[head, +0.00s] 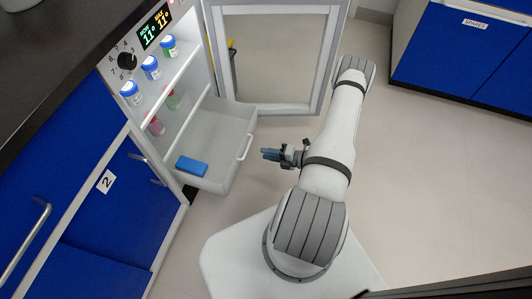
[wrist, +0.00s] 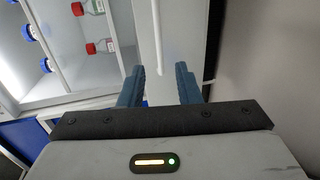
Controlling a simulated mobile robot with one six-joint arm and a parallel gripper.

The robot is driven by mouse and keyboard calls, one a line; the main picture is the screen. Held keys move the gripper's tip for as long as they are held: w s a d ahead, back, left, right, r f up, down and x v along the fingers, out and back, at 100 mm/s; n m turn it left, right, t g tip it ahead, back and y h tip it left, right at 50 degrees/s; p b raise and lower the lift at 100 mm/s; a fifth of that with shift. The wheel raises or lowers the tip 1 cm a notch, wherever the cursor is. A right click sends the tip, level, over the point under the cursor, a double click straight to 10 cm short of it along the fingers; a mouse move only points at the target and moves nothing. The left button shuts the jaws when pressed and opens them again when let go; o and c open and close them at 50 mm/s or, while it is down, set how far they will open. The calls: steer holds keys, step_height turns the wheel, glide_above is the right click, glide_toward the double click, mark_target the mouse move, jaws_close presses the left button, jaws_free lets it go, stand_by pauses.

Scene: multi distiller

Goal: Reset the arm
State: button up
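My arm (head: 333,135) is bent over my base in the head view, with its elbow up toward the open door. My gripper (head: 270,154) points left, toward the pulled-out drawer of the cabinet, and is apart from it. In the wrist view my gripper (wrist: 160,85) has its two blue fingers spread with a gap between them. Nothing is held between them. A white drawer handle (head: 245,147) is a short way left of the fingertips in the head view.
A small fridge-like cabinet has its glass door (head: 278,60) swung open. Its drawer (head: 215,150) is pulled out and holds a blue block (head: 191,166). Bottles with blue caps (head: 151,68) stand on the upper shelves. Clear floor (head: 420,190) lies to the right of my arm.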

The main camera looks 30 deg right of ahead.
steer(key=shift+a, duration=0.1)
steer(key=a+r+n+g+p, duration=0.4)
steer(key=r+n, duration=0.4)
steer(key=r, duration=0.6)
steer(key=a+r+n+g+p, duration=0.2)
steer(key=r+n+g+p, duration=0.4)
steer(key=r, duration=0.8)
steer(key=a+r+n+g+p, duration=0.2)
steer(key=a+r+n+p, duration=0.15)
steer(key=r+n, duration=0.8)
steer(key=s+r+n+t+h+p, duration=0.1)
steer(key=s+r+n+h+p, duration=0.2)
steer(key=r, duration=0.9)
steer(key=s+a+r+n+t+h+p, duration=0.1)
steer(key=s+r+n+h+p, duration=0.3)
steer(key=r+n, duration=0.6)
steer(key=s+a+r+n+t+h+p, duration=0.1)
steer(key=s+r+n+h+p, duration=0.3)
steer(key=r, duration=1)
steer(key=s+n+p, duration=0.2)
steer(key=p, duration=0.2)
steer(key=shift+s+r+t+p, duration=0.15)
steer(key=shift+r+t+p, duration=0.15)
steer(key=shift+t+p, duration=0.1)
